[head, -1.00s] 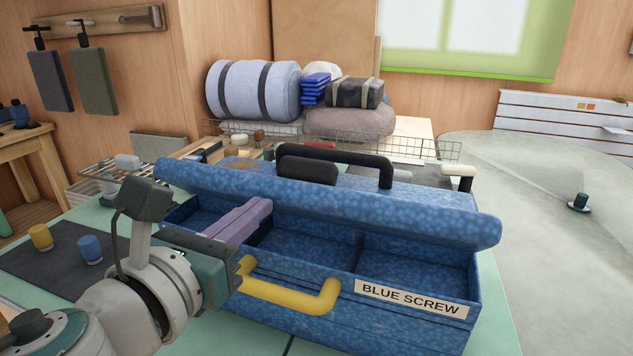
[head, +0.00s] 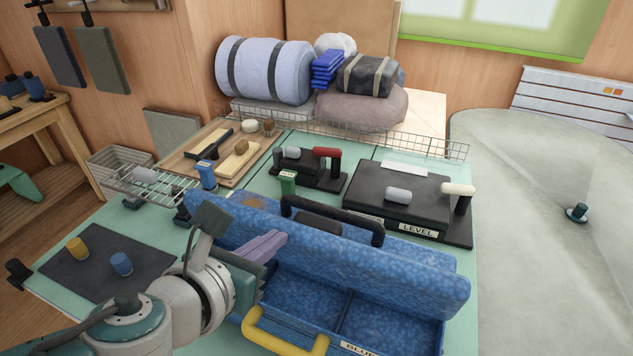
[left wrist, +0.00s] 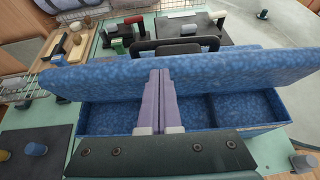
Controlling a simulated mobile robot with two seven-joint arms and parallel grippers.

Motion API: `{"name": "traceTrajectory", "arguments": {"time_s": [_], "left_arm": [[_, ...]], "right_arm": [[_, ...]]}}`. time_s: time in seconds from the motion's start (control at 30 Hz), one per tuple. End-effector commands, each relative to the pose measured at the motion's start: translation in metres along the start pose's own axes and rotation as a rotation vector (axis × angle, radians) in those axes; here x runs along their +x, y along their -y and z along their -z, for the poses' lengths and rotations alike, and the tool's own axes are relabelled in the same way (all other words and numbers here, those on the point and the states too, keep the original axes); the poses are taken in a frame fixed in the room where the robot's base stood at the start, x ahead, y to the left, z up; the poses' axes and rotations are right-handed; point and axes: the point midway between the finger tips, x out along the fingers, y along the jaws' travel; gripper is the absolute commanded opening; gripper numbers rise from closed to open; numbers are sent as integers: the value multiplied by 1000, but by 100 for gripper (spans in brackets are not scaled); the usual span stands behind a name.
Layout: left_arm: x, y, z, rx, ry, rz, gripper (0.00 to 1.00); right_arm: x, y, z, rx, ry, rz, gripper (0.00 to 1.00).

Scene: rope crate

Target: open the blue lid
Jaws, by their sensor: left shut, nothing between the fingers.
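The blue lid (head: 400,267) of the blue crate stands raised and tilted back at the far side of the crate, with a black handle (head: 340,214) on it. The crate (head: 388,322) below is open at the front and shows empty compartments and a yellow front handle (head: 285,336). My left gripper (head: 284,240) is shut and empty, its purple fingers over the crate's left part. In the left wrist view the fingers (left wrist: 160,76) overlap the lid (left wrist: 95,78); whether they touch it I cannot tell. My right gripper is not in view.
Behind the crate lie a black board labelled LEVEL (head: 432,190), a small black fixture with a red handle (head: 326,152) and a wooden tray (head: 240,165). A wire rack (head: 148,186) and a dark mat (head: 110,262) with yellow and blue pieces are at left.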

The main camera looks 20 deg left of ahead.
Motion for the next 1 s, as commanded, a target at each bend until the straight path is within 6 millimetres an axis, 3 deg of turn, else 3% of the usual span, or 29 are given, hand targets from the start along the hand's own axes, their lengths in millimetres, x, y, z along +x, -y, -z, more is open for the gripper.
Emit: {"name": "traceTrajectory", "arguments": {"time_s": [0.3,1.0], "left_arm": [[2,1,-12,1,4,2,0],[4,-1,-13,1,4,2,0]], "right_arm": [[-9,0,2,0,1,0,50],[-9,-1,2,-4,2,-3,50]]}}
